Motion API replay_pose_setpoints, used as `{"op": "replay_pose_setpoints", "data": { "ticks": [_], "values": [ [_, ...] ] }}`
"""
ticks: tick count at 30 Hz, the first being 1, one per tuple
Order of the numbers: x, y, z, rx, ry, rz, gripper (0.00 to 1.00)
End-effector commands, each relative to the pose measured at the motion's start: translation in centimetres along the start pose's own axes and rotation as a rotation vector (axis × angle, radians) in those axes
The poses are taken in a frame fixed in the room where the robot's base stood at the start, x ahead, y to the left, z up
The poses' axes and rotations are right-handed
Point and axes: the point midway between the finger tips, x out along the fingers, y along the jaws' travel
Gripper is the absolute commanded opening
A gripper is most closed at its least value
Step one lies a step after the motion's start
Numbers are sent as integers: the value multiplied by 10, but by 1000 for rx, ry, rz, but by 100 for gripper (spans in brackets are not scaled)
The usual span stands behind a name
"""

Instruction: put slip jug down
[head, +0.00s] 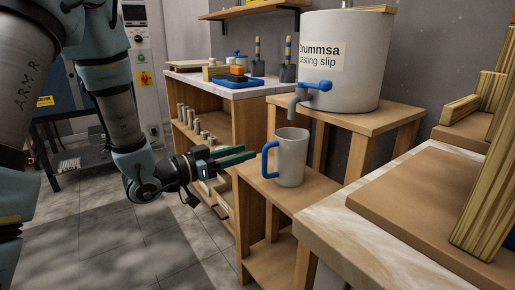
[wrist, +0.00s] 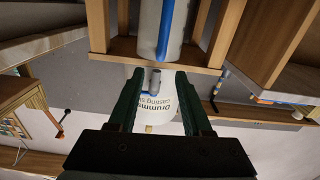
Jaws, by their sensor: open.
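The slip jug (head: 291,157) is a grey jug with a blue handle (head: 268,160). It stands upright on a low wooden stand (head: 308,189), near the tank's spout. My gripper (head: 246,155) is level with the jug, to the left of its handle, and its fingers point toward it. In the wrist view the jug (wrist: 176,35) is at the top, with the blue handle (wrist: 165,30) facing me. The dark green fingers of my gripper (wrist: 160,72) are spread apart with nothing between them. They look clear of the handle.
A large casting slip tank (head: 345,85) with a blue-handled tap (head: 318,86) sits on a higher wooden stand behind the jug. A bench with a board (head: 420,215) is at front right. A shelf unit (head: 215,130) with tools on top stands behind my gripper.

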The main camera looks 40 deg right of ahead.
Motion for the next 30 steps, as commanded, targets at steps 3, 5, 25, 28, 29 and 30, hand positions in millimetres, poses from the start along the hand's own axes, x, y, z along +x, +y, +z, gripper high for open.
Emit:
{"op": "replay_pose_setpoints", "data": {
  "ticks": [3,5,25,28,29,30],
  "values": [
    [-20,-1,0,-1,-1,-3,49],
    [-27,-1,0,0,0,-2,49],
    [-98,-92,24,37,-309,-387,49],
    [-157,-131,37,-16,-488,-613,49],
    [-177,-138,40,-41,-540,-677,49],
    [-204,-146,45,-82,-607,-760,49]
  ]
}}
